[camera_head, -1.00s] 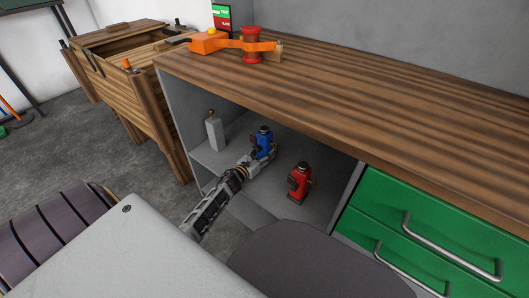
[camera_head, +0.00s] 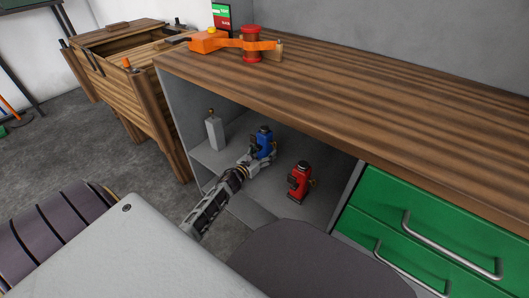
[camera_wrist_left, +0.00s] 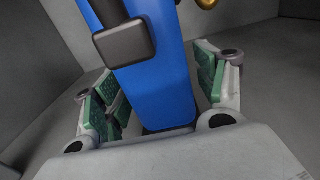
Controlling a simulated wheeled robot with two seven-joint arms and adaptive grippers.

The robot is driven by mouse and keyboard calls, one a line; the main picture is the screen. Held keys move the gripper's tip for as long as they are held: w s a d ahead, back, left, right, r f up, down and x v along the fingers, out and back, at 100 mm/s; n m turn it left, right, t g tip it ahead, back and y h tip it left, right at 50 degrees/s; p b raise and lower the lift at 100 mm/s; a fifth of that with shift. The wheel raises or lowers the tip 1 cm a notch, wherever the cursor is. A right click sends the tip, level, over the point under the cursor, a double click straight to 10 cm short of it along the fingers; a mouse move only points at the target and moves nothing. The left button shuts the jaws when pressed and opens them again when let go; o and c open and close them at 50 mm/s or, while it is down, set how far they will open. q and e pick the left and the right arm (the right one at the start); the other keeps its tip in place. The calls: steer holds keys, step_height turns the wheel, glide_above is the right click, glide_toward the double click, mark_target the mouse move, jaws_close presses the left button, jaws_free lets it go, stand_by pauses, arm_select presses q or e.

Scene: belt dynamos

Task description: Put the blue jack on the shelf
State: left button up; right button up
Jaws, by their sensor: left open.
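The blue jack (camera_head: 263,139) stands upright on the shelf (camera_head: 262,205) inside the grey cabinet under the wooden worktop. My left gripper (camera_head: 257,156) reaches into the cabinet from the front and is at the jack. In the left wrist view the gripper (camera_wrist_left: 157,98) is open, with its green-padded fingers on either side of the blue jack (camera_wrist_left: 160,85). A gap shows between the jack and the right finger; the left finger also looks apart from it. The jack's lower front is partly hidden by the gripper in the head view. My right gripper is not in view.
A red jack (camera_head: 300,181) stands to the right on the same shelf, and a grey bottle-like object (camera_head: 213,131) stands to the left. Green drawers (camera_head: 435,220) are right of the opening. An orange belt device (camera_head: 235,43) sits on the worktop (camera_head: 380,90).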

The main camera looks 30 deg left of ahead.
arm_select(q)
steer(key=shift+r, duration=0.1)
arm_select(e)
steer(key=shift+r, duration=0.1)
arm_select(q)
steer(key=shift+s+a+p, duration=0.15)
steer(key=shift+s+p, duration=0.35)
steer(key=shift+s, duration=1.5)
steer(key=shift+s+a+p, duration=0.2)
steer(key=shift+s+p, duration=0.35)
steer(key=shift+s, duration=1.45)
steer(key=shift+s+a+p, duration=0.15)
steer(key=shift+s+p, duration=0.35)
steer(key=shift+s, duration=1.5)
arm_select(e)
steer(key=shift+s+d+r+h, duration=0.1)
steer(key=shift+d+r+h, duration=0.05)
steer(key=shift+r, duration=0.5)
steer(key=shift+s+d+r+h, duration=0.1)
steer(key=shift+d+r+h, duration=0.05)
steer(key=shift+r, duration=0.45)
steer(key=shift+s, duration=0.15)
